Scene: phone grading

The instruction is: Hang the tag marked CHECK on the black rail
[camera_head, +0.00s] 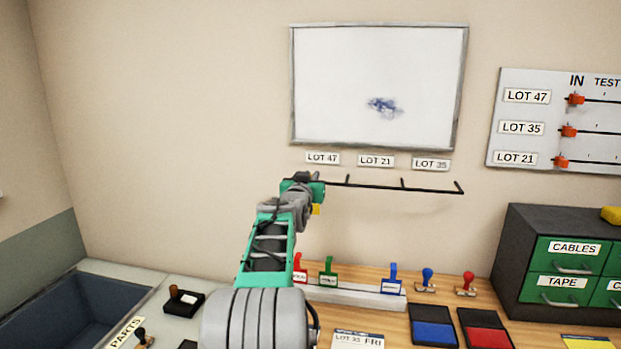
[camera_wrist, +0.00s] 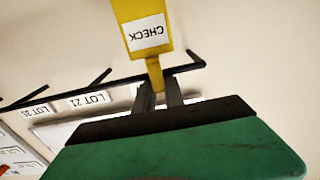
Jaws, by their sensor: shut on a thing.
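The yellow tag marked CHECK (camera_wrist: 146,35) fills the top middle of the wrist view, its lettering upside down. Its narrow stem lies between the fingertips of my gripper (camera_wrist: 160,92), which is shut on it. In the head view a small bit of the yellow tag (camera_head: 316,210) shows below my gripper (camera_head: 308,188). The black rail (camera_head: 400,187) is fixed to the wall and has several upright pegs. In the wrist view the rail (camera_wrist: 65,93) crosses close by the tag's stem. My gripper is at the rail's left end, under LOT 47. I cannot tell whether the tag touches the rail.
Labels LOT 47 (camera_head: 322,158), LOT 21 (camera_head: 376,161) and LOT 35 (camera_head: 431,164) sit above the rail, below a whiteboard (camera_head: 345,70). Red, green and blue tags stand on a white holder (camera_head: 350,296). Stamps, ink pads and a drawer cabinet (camera_head: 525,240) are to the right.

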